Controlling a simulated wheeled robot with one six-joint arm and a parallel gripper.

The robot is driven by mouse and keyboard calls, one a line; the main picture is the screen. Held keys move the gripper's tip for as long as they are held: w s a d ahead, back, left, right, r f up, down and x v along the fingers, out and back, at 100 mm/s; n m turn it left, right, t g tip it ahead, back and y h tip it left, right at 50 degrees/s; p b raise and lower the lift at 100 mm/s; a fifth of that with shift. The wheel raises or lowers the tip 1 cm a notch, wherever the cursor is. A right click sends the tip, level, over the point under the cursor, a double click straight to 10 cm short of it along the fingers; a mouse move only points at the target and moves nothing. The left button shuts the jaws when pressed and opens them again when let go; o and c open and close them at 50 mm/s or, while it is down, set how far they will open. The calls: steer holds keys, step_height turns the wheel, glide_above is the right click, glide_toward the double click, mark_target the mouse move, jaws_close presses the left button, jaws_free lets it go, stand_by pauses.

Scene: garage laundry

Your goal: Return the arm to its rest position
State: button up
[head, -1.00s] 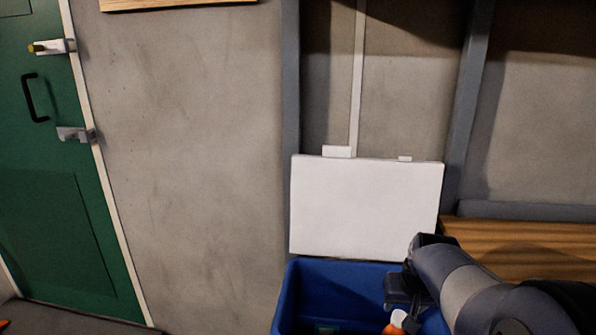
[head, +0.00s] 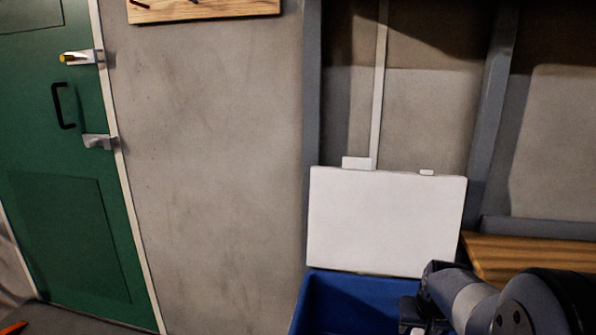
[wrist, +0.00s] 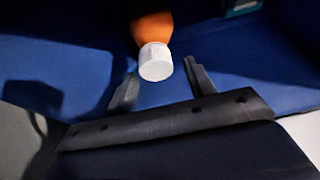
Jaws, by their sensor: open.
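My arm reaches in at the lower right of the head view, and my gripper (head: 412,312) is over the blue bin at the bottom edge. In the wrist view my gripper (wrist: 164,84) is open, its two dark fingers spread apart. An orange bottle (wrist: 151,26) with a white cap (wrist: 156,61) lies beyond the fingertips, the cap showing between them. I cannot tell whether the fingers touch it. Blue bin walls surround it in the wrist view.
The blue bin (head: 345,300) stands below a white panel (head: 385,222) leaning at the wall. A wooden surface (head: 530,258) is at right, close behind my arm. A green door (head: 65,200) is at left, with bare wall between. A peg board (head: 205,8) hangs above.

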step_height(320, 180, down, 3)
steer(key=shift+b, duration=0.65)
steer(key=w+d+p+v, duration=0.1)
steer(key=p+v, duration=0.3)
steer(key=v, duration=0.8)
steer(key=b+x, duration=0.1)
steer(key=x, duration=0.3)
steer(key=b+x, duration=0.1)
steer(key=x, duration=0.2)
steer(key=s+a+b+x, duration=0.1)
steer(key=b+x, duration=0.1)
steer(key=x, duration=0.2)
steer(key=shift+w+f, duration=0.2)
steer(key=shift+f, duration=0.35)
step_height(320, 180, up, 12)
steer(key=p, duration=0.4)
steer(key=shift+f, duration=0.15)
steer(key=a+r+n+p, duration=0.2)
steer(key=a+p, duration=0.8)
steer(key=p, duration=1.4)
steer(key=shift+w+r+y+p, duration=0.2)
steer(key=shift+r+y+p, duration=0.1)
steer(key=shift+r+y, duration=0.15)
